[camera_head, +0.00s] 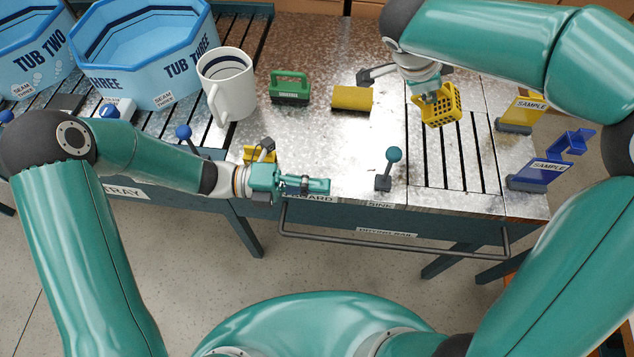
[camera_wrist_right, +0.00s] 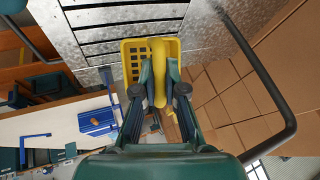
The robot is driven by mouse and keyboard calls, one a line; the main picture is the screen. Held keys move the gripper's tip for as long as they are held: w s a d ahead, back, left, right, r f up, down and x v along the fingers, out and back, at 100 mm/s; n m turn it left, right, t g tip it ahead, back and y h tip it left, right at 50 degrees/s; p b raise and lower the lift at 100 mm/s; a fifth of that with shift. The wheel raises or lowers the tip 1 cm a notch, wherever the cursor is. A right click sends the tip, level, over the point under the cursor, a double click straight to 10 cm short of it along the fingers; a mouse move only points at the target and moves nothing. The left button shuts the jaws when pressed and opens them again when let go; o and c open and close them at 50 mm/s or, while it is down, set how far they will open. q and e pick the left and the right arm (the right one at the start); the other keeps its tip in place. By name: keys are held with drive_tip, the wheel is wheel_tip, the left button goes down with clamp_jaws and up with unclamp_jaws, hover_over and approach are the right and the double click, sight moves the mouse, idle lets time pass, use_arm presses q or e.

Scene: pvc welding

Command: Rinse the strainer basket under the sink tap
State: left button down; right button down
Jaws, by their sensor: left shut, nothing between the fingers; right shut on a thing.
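The yellow strainer basket (camera_head: 441,106) is held in my right gripper (camera_head: 428,88), above the back part of the slatted sink grate (camera_head: 455,160). It also shows in the right wrist view (camera_wrist_right: 132,62), with the fingers shut on its yellow handle (camera_wrist_right: 158,52). A dark bent pipe (camera_wrist_right: 262,75), which looks like the tap, stands to the right of the basket in that view. Its grey end (camera_head: 374,76) seems to show left of my right wrist in the head view. I cannot see water. A teal-knobbed lever (camera_head: 393,156) stands left of the grate. My left gripper (camera_head: 325,186) is shut and empty near the table's front edge.
A yellow block (camera_head: 352,98), a green-handled brush (camera_head: 290,88) and a white mug (camera_head: 228,85) stand left of the sink. Blue tubs (camera_head: 150,50) are further left. Yellow (camera_head: 520,110) and blue (camera_head: 545,165) sample holders line the right edge. A rail (camera_head: 390,242) runs along the front.

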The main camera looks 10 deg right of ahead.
idle(0.6)
drive_tip(key=a+r, duration=0.4)
drive_tip(key=a, duration=0.1)
drive_tip(key=shift+p, duration=0.35)
drive_tip(key=shift+r, duration=0.1)
idle(1.0)
